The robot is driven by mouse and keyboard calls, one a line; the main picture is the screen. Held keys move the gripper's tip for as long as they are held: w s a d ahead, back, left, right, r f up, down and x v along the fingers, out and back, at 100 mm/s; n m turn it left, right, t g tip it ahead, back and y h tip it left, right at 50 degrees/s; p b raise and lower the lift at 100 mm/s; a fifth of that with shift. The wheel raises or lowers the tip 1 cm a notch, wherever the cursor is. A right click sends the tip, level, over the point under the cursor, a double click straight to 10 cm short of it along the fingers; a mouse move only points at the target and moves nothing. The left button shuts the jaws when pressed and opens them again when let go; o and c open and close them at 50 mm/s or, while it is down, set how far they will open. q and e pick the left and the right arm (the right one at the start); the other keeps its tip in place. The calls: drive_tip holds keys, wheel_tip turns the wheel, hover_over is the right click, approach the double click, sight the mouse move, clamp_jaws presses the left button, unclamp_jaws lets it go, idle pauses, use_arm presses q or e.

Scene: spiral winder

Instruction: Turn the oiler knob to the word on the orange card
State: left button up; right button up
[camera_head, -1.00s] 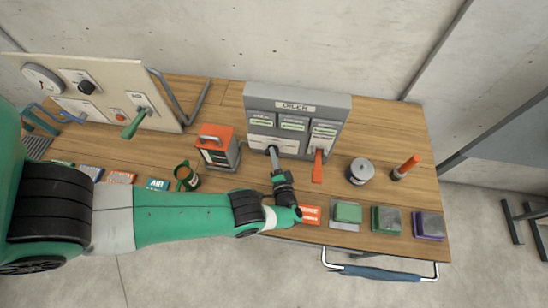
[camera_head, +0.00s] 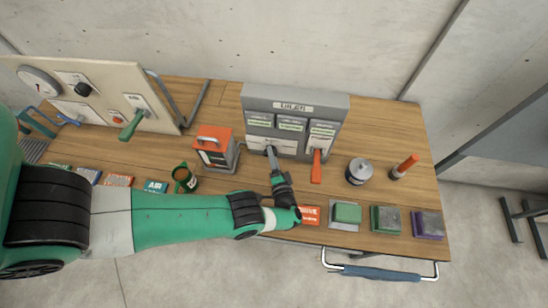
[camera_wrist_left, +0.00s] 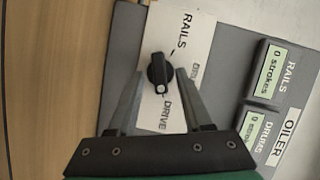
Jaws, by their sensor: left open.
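The grey oiler box (camera_head: 246,112) stands at the back of the bench. Its black knob (camera_wrist_left: 158,72) shows in the left wrist view, on a white plate marked RAILS, DRIVE and a third word partly covered by a finger. A pale mark on the knob is at its lower end, towards DRIVE. My left gripper (camera_head: 270,150) is at the front of the oiler; in the left wrist view its fingers (camera_wrist_left: 160,78) are open on either side of the knob. I cannot tell whether they touch it. The orange card (camera_head: 309,215) appears to read DRIVE. My right gripper is not in view.
An orange lever (camera_head: 317,166) sticks out to the right of my left gripper. A grey can (camera_head: 359,171) and an orange-topped stick (camera_head: 404,166) stand further right. Coloured blocks line the front right edge. A red-topped lantern-like box (camera_head: 214,152) stands left.

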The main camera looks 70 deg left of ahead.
use_arm(q)
drive_tip(key=v, duration=1.1)
drive_tip(key=shift+d+p, duration=0.2)
drive_tip(key=shift+p, duration=0.1)
drive_tip(key=shift+s+r, duration=0.1)
drive_tip(key=shift+r, duration=0.05)
